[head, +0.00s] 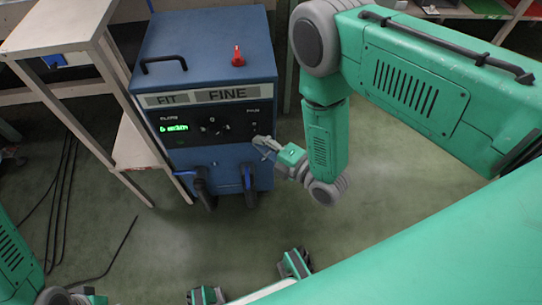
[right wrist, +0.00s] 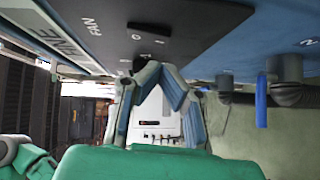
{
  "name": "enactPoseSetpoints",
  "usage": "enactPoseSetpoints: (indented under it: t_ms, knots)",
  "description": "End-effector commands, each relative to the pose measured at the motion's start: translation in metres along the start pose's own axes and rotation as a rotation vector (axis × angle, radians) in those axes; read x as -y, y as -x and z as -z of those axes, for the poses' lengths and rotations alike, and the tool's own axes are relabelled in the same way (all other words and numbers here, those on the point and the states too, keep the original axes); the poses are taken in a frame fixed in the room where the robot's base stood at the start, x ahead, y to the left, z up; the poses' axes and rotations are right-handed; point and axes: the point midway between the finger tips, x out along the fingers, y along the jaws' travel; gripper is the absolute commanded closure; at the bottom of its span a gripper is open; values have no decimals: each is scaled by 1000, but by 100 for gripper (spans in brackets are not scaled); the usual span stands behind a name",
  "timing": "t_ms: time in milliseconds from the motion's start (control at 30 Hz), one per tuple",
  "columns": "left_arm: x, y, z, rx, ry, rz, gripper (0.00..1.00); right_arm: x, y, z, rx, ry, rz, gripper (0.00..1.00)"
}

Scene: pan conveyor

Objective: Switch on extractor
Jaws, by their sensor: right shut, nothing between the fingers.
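The extractor (head: 208,45) is a blue cabinet with a black control panel (head: 213,134) on its front. The panel has a lit green display (head: 174,128) at left and a small knob (head: 214,128) near the middle. My right gripper (head: 262,142) is shut and empty at the panel's lower right corner. In the right wrist view its closed fingertips (right wrist: 152,68) are close to the panel (right wrist: 185,22), below a "FAN" label. I cannot tell whether they touch it. My left gripper is not in view.
A red fitting (head: 238,57) and a black handle (head: 163,64) are on the extractor's top. A pale shelf frame (head: 75,30) is close at left. Black cables (head: 62,190) lie on the green floor, which is clear in front.

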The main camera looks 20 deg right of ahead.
Motion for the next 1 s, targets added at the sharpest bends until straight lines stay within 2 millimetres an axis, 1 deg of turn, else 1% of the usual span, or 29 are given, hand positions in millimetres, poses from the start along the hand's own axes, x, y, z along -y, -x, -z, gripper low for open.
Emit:
enactPoseSetpoints:
  t_ms: [33,100,233,567,700,1000]
  knots:
    - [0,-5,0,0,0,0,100,2,-5,-5,0,0,-2,100]
    - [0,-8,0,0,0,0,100,2,-10,-10,-2,-1,-2,100]
    - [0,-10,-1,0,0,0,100,0,-15,-14,-1,-2,-1,100]
    - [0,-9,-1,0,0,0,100,0,-16,-15,-2,-2,0,100]
    - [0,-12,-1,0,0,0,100,0,-22,-19,-3,0,0,100]
    - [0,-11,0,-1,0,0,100,1,-22,-19,-4,-1,0,100]
